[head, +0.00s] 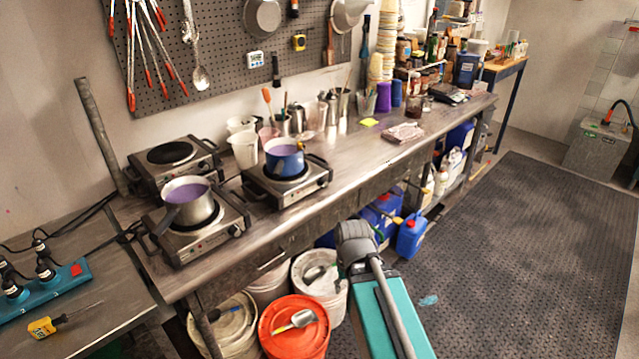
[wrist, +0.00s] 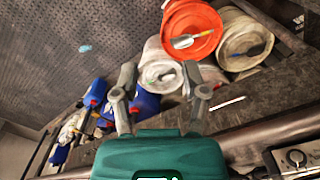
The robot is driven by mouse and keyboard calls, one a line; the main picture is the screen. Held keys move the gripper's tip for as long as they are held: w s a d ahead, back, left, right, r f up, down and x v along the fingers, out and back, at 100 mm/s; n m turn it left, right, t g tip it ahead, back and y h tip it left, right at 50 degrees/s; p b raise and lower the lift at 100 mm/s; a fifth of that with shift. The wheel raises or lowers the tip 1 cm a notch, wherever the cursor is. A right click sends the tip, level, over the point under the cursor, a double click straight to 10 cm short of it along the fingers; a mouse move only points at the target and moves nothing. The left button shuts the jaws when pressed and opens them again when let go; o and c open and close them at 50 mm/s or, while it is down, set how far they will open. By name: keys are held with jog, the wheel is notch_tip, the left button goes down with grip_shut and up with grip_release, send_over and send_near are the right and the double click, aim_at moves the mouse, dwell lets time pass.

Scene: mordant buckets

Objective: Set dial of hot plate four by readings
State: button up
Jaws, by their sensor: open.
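Three hot plates show in the head view: a bare one (head: 168,163) at the back left, one (head: 222,245) in front of it under a steel pot (head: 187,203) of purple liquid, and one (head: 307,192) to the right under a blue pot (head: 284,160) of purple liquid. I cannot tell which is number four. Dials on the front panels are too small to read. In the wrist view, a black dial (wrist: 295,156) shows at the bottom right corner on a steel panel. My gripper (wrist: 160,76) is open and empty, its fingers apart, with buckets beyond it.
A small digital display (head: 256,60) hangs on the pegboard, its reading illegible. An orange-lidded bucket (head: 294,340) and white buckets stand below the bench. The matted floor at right is clear.

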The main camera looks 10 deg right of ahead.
jog(key=shift+d, duration=0.3)
jog(key=shift+w, duration=0.1)
jog(key=o, duration=0.4)
jog(key=shift+w+f, duration=0.15)
jog(key=w+a+f+t+y+b, duration=0.1)
jog(key=w+f+t+y+b, duration=0.25)
jog(key=w, duration=0.55)
jog(key=w+a+t+y+b, duration=0.1)
jog(key=w+t+y+b, duration=0.1)
jog(key=w+y+b, duration=0.5)
jog(key=w+d+r+m+t+b, duration=0.2)
jog(key=w+d+t+b, duration=0.1)
jog(key=w, duration=0.5)
jog(key=w+d+r+m+t+b, duration=0.2)
jog(key=w+d+r+t+b, duration=0.1)
jog(key=w+d+t, duration=0.3)
jog(key=w+d+b, duration=0.1)
jog(key=w+d, duration=0.1)
jog(key=w, duration=0.1)
jog(key=shift+w+d, duration=0.3)
